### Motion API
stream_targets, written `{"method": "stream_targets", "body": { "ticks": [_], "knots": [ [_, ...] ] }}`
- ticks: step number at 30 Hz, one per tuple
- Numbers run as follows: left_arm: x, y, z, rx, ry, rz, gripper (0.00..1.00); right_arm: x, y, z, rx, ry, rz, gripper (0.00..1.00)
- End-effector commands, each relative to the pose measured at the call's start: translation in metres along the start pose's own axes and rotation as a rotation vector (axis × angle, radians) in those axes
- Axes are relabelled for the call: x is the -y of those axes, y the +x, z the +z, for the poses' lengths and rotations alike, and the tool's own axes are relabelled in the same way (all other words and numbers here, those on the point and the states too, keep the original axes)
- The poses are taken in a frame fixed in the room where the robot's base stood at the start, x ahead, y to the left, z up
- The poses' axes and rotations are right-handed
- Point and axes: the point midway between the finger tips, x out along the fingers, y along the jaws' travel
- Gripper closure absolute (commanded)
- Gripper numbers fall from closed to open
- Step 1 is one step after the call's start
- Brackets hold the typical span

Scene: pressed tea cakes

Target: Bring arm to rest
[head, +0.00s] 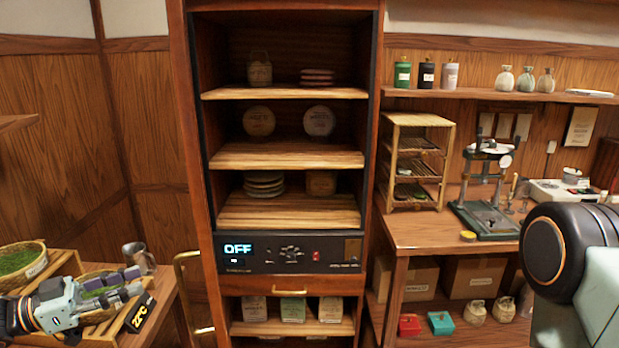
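My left gripper (138,282) shows at the lower left, in front of a slatted wooden stand with baskets. Its fingers point right and I see nothing clearly held between them. The fingers are small and overlap the baskets behind, so I cannot tell whether they are apart or together. Part of my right arm (560,265) shows large at the right edge. My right gripper is out of view.
A tall open cabinet (290,207) with round cakes on its shelves stands in the middle; its panel (287,254) reads OFF. A brass handle (190,290) stands out left of it. A bench (410,232) at right holds a rack (418,120) and a press (487,215).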

Motion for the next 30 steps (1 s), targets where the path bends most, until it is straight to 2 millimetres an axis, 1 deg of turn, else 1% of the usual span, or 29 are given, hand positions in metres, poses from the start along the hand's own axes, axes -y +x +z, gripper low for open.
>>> {"method": "stream_targets", "body": {
  "ticks": [3, 5, 7, 11, 14, 15, 17, 18, 20, 21, 22, 23, 24, 26, 27, 29, 30],
  "knots": [
    [0.017, 0.019, 0.002, -0.023, -0.05, -0.157, 0.67, 0.0, 0.001, 0.0, 0.0, 0.0, 0.0, 0.6],
    [0.022, 0.029, 0.011, -0.017, -0.088, -0.227, 0.67, 0.0, 0.005, 0.0, 0.0, 0.0, 0.0, 0.6],
    [0.025, 0.04, 0.025, 0.001, -0.138, -0.303, 0.67, 0.0, 0.01, 0.0, 0.0, 0.0, 0.0, 0.6],
    [0.021, 0.058, 0.064, 0.074, -0.249, -0.427, 0.67, 0.0, 0.022, 0.0, 0.0, 0.0, 0.0, 0.6],
    [0.007, 0.067, 0.103, 0.158, -0.346, -0.509, 0.67, 0.0, 0.032, 0.0, 0.0, 0.0, 0.0, 0.6],
    [-0.002, 0.07, 0.12, 0.199, -0.385, -0.539, 0.67, 0.0, 0.037, 0.0, 0.0, 0.0, 0.0, 0.6],
    [-0.017, 0.073, 0.147, 0.268, -0.444, -0.581, 0.67, 0.0, 0.044, 0.0, 0.0, 0.0, 0.0, 0.6],
    [-0.029, 0.073, 0.166, 0.319, -0.485, -0.606, 0.67, 0.0, 0.049, 0.0, 0.0, 0.0, 0.0, 0.6],
    [-0.051, 0.072, 0.195, 0.403, -0.545, -0.642, 0.67, 0.0, 0.057, 0.0, 0.0, 0.0, 0.0, 0.6],
    [-0.067, 0.069, 0.215, 0.464, -0.584, -0.665, 0.67, 0.0, 0.062, 0.0, 0.0, 0.0, 0.0, 0.6],
    [-0.08, 0.066, 0.229, 0.511, -0.612, -0.68, 0.67, -0.001, 0.066, 0.0, 0.0, 0.0, 0.0, 0.6],
    [-0.094, 0.063, 0.243, 0.559, -0.639, -0.695, 0.67, -0.001, 0.071, 0.0, 0.0, 0.0, 0.0, 0.6],
    [-0.112, 0.058, 0.261, 0.624, -0.673, -0.713, 0.67, -0.001, 0.076, 0.0, 0.0, 0.0, 0.0, 0.6],
    [-0.141, 0.047, 0.286, 0.723, -0.721, -0.739, 0.67, -0.001, 0.085, 0.0, 0.0, 0.0, 0.0, 0.6],
    [-0.161, 0.039, 0.3, 0.789, -0.749, -0.754, 0.67, -0.001, 0.09, 0.0, 0.0, 0.0, 0.0, 0.6],
    [-0.192, 0.025, 0.321, 0.891, -0.787, -0.774, 0.67, -0.001, 0.099, 0.0, 0.0, 0.0, 0.0, 0.6],
    [-0.212, 0.015, 0.333, 0.959, -0.808, -0.787, 0.67, -0.001, 0.105, 0.0, 0.0, 0.0, 0.0, 0.6]
  ]
}}
